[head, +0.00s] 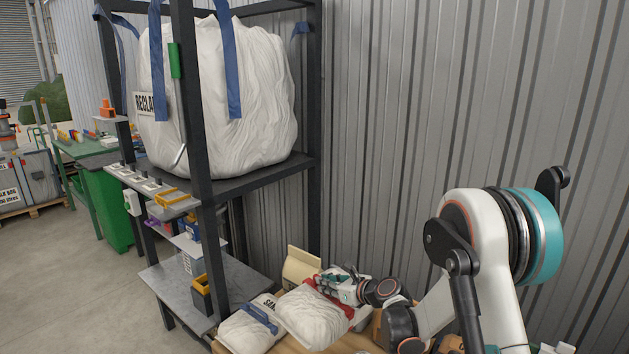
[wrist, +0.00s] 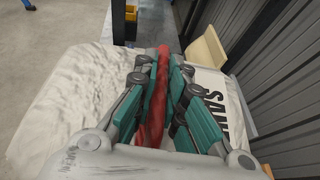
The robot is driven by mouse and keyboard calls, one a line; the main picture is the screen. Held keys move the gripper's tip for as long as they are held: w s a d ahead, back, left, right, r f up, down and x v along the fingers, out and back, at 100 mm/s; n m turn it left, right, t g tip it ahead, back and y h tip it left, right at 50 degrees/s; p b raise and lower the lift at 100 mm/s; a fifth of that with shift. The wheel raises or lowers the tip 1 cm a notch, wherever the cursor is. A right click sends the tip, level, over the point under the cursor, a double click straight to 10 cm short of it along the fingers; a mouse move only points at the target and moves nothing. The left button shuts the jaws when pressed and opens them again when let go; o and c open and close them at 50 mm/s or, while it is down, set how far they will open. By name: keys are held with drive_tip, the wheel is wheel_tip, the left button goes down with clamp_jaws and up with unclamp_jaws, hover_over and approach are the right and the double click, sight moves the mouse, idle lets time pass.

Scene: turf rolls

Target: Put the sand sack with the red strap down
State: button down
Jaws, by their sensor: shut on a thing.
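The white sand sack with the red strap (head: 312,318) is at the bottom centre of the head view, over a wooden surface (head: 290,347). My gripper (head: 328,284) is at its top and shut on the red strap. In the wrist view the red strap (wrist: 157,95) runs between the teal fingers of my gripper (wrist: 162,65). The pale sack body (wrist: 75,100) spreads out below, with a partly hidden black label on its right. I cannot tell whether the sack's underside touches the wooden surface.
A white sack with a blue strap (head: 248,328) lies close on the left. A beige upright bag or box (head: 300,266) stands just behind. A dark metal rack (head: 200,200) holding a big white bag (head: 220,95) rises to the left. A corrugated wall (head: 400,120) closes off the back.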

drive_tip(key=s+d+r+m+t+h, duration=0.3)
drive_tip(key=s+d+r+m+h, duration=0.2)
drive_tip(key=s+d+r, duration=0.8)
drive_tip(key=s+d, duration=0.3)
drive_tip(key=s, duration=0.1)
drive_tip(key=shift+d+r, duration=0.15)
drive_tip(key=shift+r, duration=0.2)
